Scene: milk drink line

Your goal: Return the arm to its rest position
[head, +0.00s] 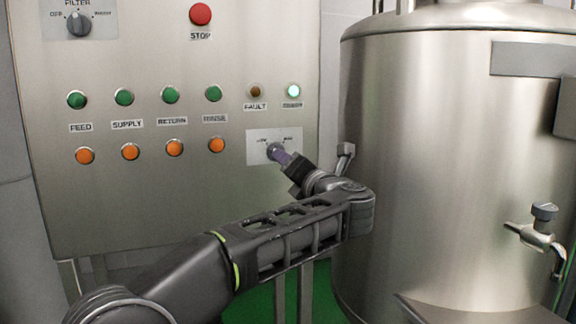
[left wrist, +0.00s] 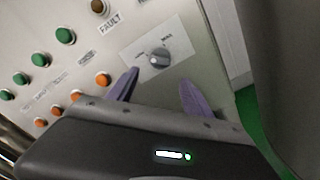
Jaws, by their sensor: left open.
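My left gripper (head: 280,155) reaches in from the left to the lower right part of the steel control panel (head: 190,205). In the left wrist view its two purple fingers (left wrist: 158,90) are open, with nothing between them. Just beyond the fingertips is a grey rotary knob (left wrist: 159,58) on a white plate. In the head view the plate (head: 256,151) shows, and the knob is partly hidden by the fingertips; I cannot tell whether they touch it. My right gripper is not in view.
The panel carries green buttons (head: 170,95), orange buttons (head: 174,147), a red stop button (head: 200,14), a lit lamp (head: 293,91) and a filter knob (head: 79,23). A large steel tank (head: 430,150) with a tap (head: 540,235) stands close at right.

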